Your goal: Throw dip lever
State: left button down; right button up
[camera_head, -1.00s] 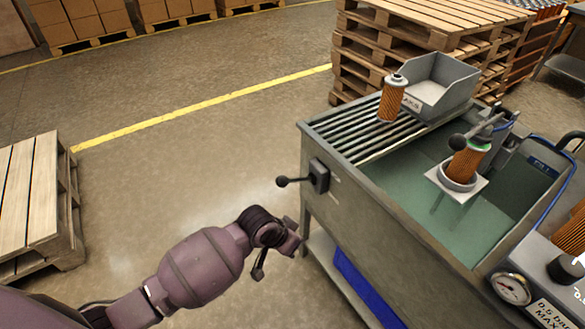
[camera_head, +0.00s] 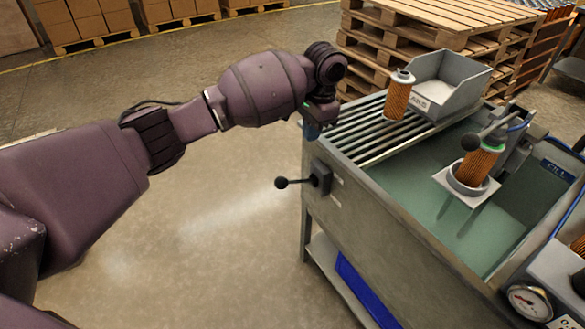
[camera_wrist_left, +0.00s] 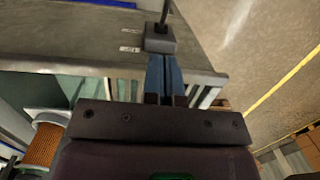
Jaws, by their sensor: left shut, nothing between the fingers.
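A lever with a black ball knob (camera_head: 281,183) sticks out from a dark switch box (camera_head: 321,177) on the tank's left wall. The box also shows in the left wrist view (camera_wrist_left: 160,40), just beyond my fingertips. A second black-knobbed lever (camera_head: 471,141) stands by an orange cartridge (camera_head: 480,164), which sits in a grey cup over the greenish liquid. My left gripper (camera_head: 312,128) is above the switch box at the tank's rim, pointing down. Its blue-grey fingers (camera_wrist_left: 165,75) are shut and empty in the wrist view. I cannot tell if they touch anything. My right gripper is out of view.
Another orange cartridge (camera_head: 397,98) stands on the slatted rack (camera_head: 362,133), beside a grey bin (camera_head: 447,84). Wooden pallets (camera_head: 405,40) are stacked behind the tank. A gauge (camera_head: 529,302) is at lower right. The floor left of the tank is clear.

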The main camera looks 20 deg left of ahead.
pick_arm(q)
jog(key=b, duration=0.3)
send_over(289, 181)
jog(key=d, duration=0.1)
jog(key=f, duration=0.7)
jog(key=w+f, duration=0.1)
jog(key=f, duration=0.2)
jog(key=shift+d+f, duration=0.1)
jog(key=shift+f, duration=0.2)
jog(key=shift+s+a+f, duration=0.2)
jog(key=shift+s+a, duration=0.1)
jog(key=shift+s, duration=0.05)
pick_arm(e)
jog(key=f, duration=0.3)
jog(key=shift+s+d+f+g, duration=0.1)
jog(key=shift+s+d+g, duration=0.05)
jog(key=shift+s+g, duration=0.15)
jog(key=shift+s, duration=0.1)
pick_arm(q)
jog(key=shift+s+a, duration=0.1)
